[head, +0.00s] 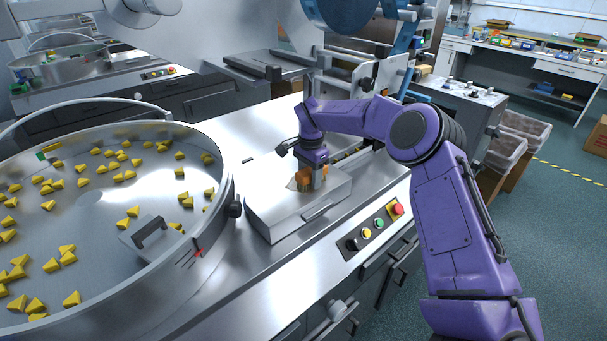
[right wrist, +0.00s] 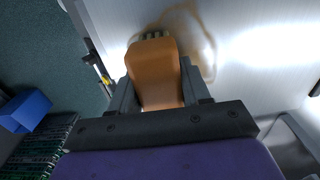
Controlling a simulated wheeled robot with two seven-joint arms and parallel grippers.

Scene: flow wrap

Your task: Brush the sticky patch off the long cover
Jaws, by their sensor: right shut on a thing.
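The long cover (head: 275,213) is a shiny metal box-shaped lid with a handle on its front side, beside the round bowl. My right gripper (head: 317,178) is over its top, pointing down, shut on a brush (head: 304,178). In the right wrist view the brush (right wrist: 155,75) has an orange-brown body between the fingers and short dark bristles at its far end. The sticky patch (right wrist: 190,22) is a brown, irregular stain on the cover, around and beside the bristles. The brush hides part of it. I cannot tell whether the bristles touch the cover. My left gripper is not in view.
A large round metal bowl (head: 92,205) with several yellow wedge-shaped pieces stands close on the left. A button panel (head: 378,225) with a red button is at the counter's front edge. Blue-wheeled machinery (head: 350,60) rises behind the cover.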

